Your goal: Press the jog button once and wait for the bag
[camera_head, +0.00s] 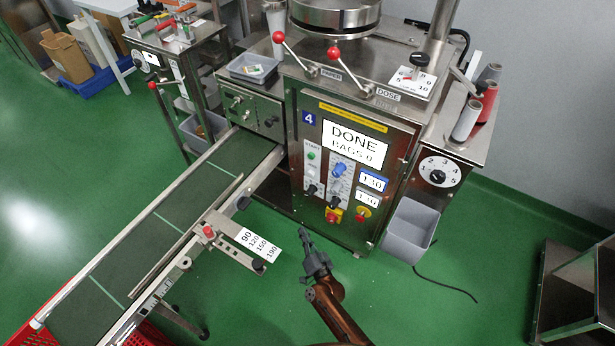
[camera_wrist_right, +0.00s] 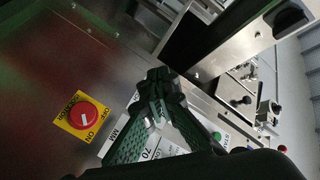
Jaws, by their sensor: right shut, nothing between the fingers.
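The packing machine (camera_head: 345,130) stands in the middle of the head view, with a display (camera_head: 355,145) reading "DONE BAGS 0". The controls below START are too small to read, so I cannot tell which is the jog button. My right gripper (camera_head: 304,236) is shut and empty, low in front of the machine and apart from the panel in the head view. Its closed fingers (camera_wrist_right: 160,78) cover part of the panel in the wrist view. My left gripper is not in view.
A red switch on a yellow plate (camera_wrist_right: 82,115) is left of the fingers in the wrist view. The conveyor belt (camera_head: 180,205) runs down left, and no bag shows on it. A scale arm (camera_head: 235,240) juts out beside the gripper. A grey bin (camera_head: 408,232) hangs at right.

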